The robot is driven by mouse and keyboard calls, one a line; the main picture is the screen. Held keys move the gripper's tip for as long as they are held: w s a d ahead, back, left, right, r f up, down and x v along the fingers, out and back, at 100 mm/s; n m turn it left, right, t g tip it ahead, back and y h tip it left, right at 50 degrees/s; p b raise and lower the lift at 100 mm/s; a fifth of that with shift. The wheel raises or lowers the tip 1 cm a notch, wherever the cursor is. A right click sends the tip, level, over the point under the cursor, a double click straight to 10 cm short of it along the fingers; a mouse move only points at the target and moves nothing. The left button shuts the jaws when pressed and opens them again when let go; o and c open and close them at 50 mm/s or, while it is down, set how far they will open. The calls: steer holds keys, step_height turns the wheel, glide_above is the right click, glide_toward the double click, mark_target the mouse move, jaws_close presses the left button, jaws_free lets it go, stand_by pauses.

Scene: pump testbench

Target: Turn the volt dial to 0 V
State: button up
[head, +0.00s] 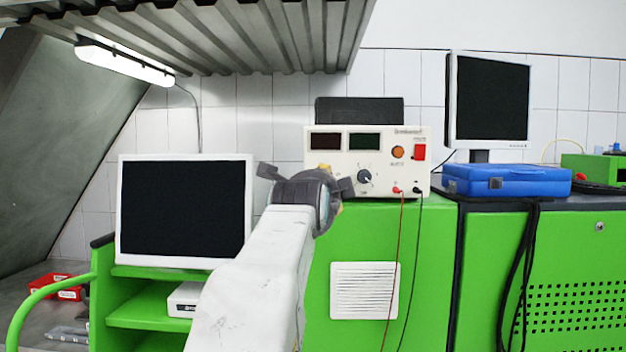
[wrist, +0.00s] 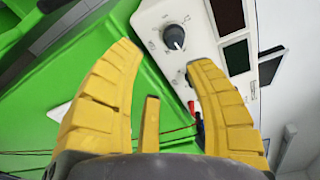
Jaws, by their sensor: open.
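The white power supply (head: 380,165) stands on the green cabinet in the head view, with two dark displays. One dark dial (head: 364,177) shows on its front. In the wrist view a dark dial (wrist: 174,37) lies just beyond and between my fingertips, its white mark toward the lower right. Another knob is partly hidden by the right finger. I cannot read which one is the volt dial. My gripper (wrist: 165,58) is open and empty, its yellow fingers apart and not visibly touching a dial. In the head view, my gripper (head: 328,198) covers the panel's lower left.
The supply also bears an orange knob (head: 398,152) and a red switch (head: 419,152). A red cable (head: 400,250) and a black cable (head: 411,270) hang from its front. A blue case (head: 507,180) and a monitor (head: 489,100) stand right; another monitor (head: 184,208) stands left.

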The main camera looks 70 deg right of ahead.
steer(key=w+d+r+m+p, duration=0.1)
steer(key=d+m+p, duration=0.2)
steer(key=d+m, duration=0.3)
steer(key=shift+w+d+r+m+h, duration=0.3)
steer(key=shift+d+h, duration=0.1)
steer(key=shift+d, duration=0.25)
stand_by(0.4)
steer(key=shift+a, duration=0.1)
jaws_close()
